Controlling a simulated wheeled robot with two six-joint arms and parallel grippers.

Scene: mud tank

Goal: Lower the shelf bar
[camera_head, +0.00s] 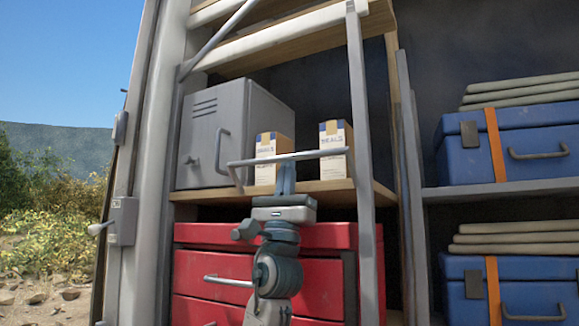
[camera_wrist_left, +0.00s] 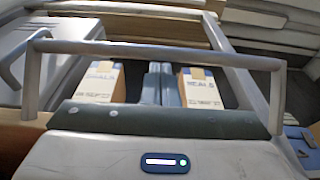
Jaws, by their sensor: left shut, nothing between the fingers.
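The shelf bar (camera_head: 318,155) is a grey rail on two bent end arms, raised across the front of the middle shelf. In the left wrist view the bar (camera_wrist_left: 205,53) spans most of the picture. My left gripper (camera_head: 285,172) points up at the middle of the bar, fingers together and empty. Its fingertips (camera_wrist_left: 160,75) reach the bar's lower edge in both views; I cannot tell whether they touch it. Two cartons (camera_head: 273,150) (camera_head: 336,145) stand on the shelf behind the bar. My right gripper is not in view.
A grey metal cabinet (camera_head: 207,135) stands left of the cartons on the wooden shelf (camera_head: 325,192). A red drawer chest (camera_head: 325,270) is below. A grey upright post (camera_head: 362,130) stands close right of the bar. Blue cases (camera_head: 525,140) sit on shelves at right.

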